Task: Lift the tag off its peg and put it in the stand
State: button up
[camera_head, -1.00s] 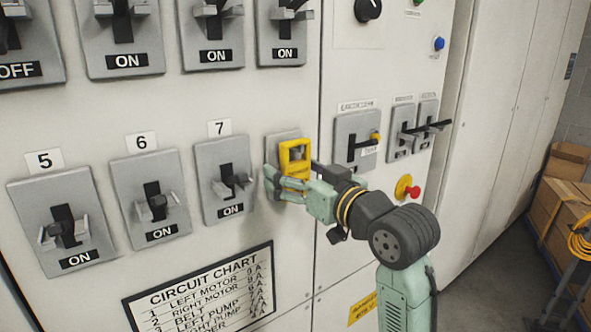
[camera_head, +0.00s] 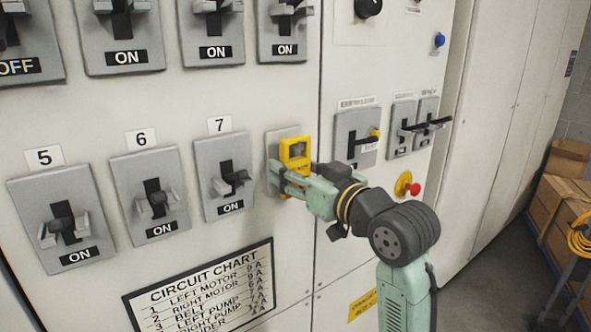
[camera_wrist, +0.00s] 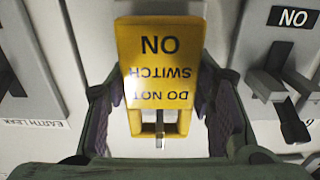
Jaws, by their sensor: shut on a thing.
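The yellow tag (camera_head: 295,164) is in front of a grey plate to the right of switch 7. In the wrist view the tag (camera_wrist: 160,62) reads "DO NOT SWITCH ON" upside down. A metal peg (camera_wrist: 160,124) shows in the slot at the tag's lower end in that view, so the tag is still around its peg. My gripper (camera_head: 281,178) is shut on the tag, with one finger at each side edge. In the wrist view my gripper (camera_wrist: 160,105) spans its width. I cannot make out the stand in these frames.
The switch 7 plate (camera_head: 222,165) is close on the left. A grey plate with a black handle (camera_head: 357,138) is on the right, with a red button (camera_head: 413,189) below. The circuit chart (camera_head: 205,295) is below. Boxes (camera_head: 570,200) stand at far right.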

jog(key=shift+r, duration=0.15)
jog(key=shift+r, duration=0.6)
jog(key=r+b+v, duration=0.1)
jog(key=r+v, duration=0.1)
jog(key=v, duration=1.6)
jog(key=shift+b, duration=0.4)
jog(key=shift+f, duration=0.1)
jog(key=v, duration=0.7)
jog(key=shift+s+d, duration=0.15)
jog(key=shift+s, duration=0.1)
jog(key=shift+w, duration=0.1)
